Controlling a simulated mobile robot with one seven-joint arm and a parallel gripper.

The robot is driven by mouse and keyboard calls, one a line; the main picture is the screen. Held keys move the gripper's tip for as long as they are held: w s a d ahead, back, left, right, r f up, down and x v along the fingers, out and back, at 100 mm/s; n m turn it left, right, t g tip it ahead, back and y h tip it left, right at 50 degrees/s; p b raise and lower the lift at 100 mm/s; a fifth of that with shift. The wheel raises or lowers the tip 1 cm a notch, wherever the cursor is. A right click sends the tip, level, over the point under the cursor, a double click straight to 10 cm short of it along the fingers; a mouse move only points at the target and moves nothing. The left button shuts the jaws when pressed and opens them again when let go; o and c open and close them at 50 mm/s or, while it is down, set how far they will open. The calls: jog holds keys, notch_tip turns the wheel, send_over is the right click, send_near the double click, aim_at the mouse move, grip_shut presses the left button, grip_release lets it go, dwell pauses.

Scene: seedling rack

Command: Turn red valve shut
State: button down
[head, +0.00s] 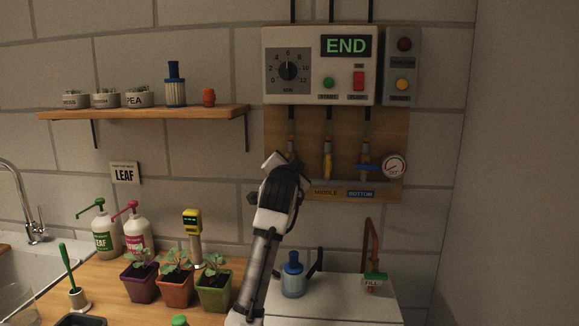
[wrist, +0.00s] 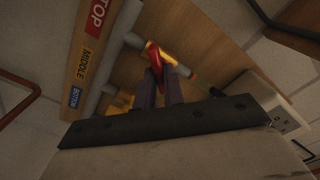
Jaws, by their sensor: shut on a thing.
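The red valve handle (wrist: 156,62) shows in the wrist view, between the tips of my gripper's two fingers (wrist: 159,78). My gripper is shut on it. In the head view my gripper (head: 288,166) covers the place of the red valve at the left of the valve board, so the handle is hidden there. The red TOP label (wrist: 97,15) is on the pipe strip in the wrist view. I cannot tell the handle's exact angle.
On the board (head: 385,125), the yellow valve handle (head: 327,160) stands upright and the blue valve handle (head: 366,168) lies crosswise, beside a round gauge (head: 394,167). The control box (head: 319,65) above shows END. Potted seedlings (head: 176,285) and a blue bottle (head: 293,277) stand below.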

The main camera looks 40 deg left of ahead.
jog(key=shift+d+f+m, duration=0.1)
jog(key=shift+m, duration=4.5)
jog(key=c, duration=1.5)
grip_release()
jog(key=shift+f, duration=0.1)
